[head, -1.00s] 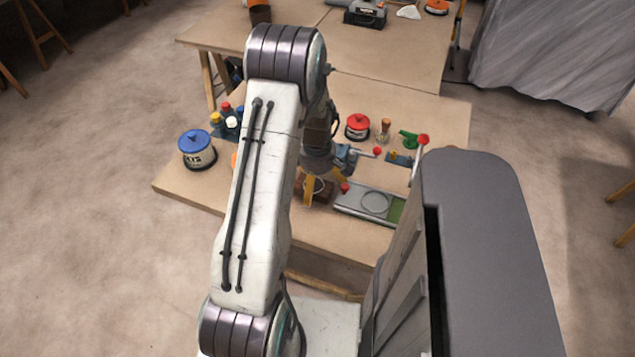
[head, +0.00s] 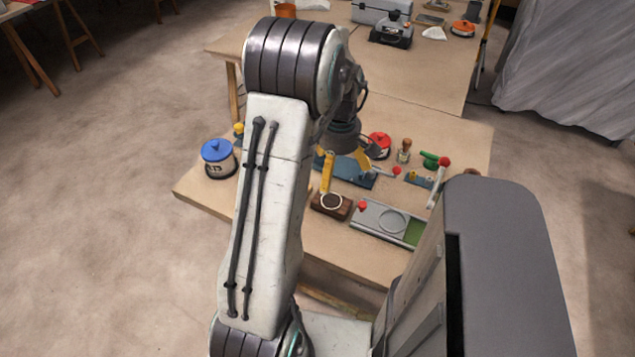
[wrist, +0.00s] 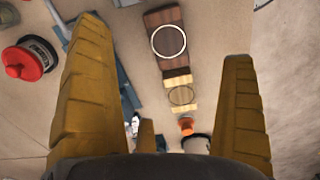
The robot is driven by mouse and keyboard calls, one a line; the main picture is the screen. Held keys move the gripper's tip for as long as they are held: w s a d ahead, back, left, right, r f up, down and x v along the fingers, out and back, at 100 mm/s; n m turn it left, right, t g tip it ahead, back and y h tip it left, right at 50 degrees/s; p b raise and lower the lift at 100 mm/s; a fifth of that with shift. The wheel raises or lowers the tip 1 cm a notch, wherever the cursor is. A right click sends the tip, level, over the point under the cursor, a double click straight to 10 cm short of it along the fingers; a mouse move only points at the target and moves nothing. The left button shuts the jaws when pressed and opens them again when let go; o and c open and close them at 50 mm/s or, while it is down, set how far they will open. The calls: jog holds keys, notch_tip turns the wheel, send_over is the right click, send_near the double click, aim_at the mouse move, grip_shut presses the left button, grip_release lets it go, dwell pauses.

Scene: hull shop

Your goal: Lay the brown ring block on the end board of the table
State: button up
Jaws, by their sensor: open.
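The brown ring block (head: 331,206), a dark wooden block with a pale ring on top, lies on the table (head: 300,232) near its front edge. It also shows in the wrist view (wrist: 160,20), beyond and between my fingers. Below it there is a light wooden board (wrist: 178,84) with a dark ring outline; I cannot tell whether this is the end board. In the head view my arm hides that part of the table. My gripper (head: 346,172) is open and empty, above and behind the block, with its yellow fingers spread and apart from it.
A grey tray with a green end (head: 378,222) lies right of the block. A blue-lidded tin (head: 217,158) stands at the table's left, a red-lidded tin (head: 379,143) behind my gripper.

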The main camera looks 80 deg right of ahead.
jog(key=shift+r, duration=0.25)
jog(key=w+a+r+n+t+h, duration=0.1)
jog(key=w+a+r, duration=0.3)
jog(key=w+a, duration=0.5)
jog(key=w+a+r, duration=0.5)
jog(key=w+a, duration=0.1)
jog(key=w, duration=0.7)
jog(key=w+a+r+n+t, duration=0.15)
jog(key=w+a, duration=0.25)
jog(key=a, duration=0.8)
jog(key=s+a+y, duration=0.1)
jog(key=s+a, duration=0.3)
jog(key=a, duration=1)
jog(key=shift+s+r+t, duration=0.2)
jog(key=shift+r+t, duration=0.2)
jog(key=shift+t, duration=0.05)
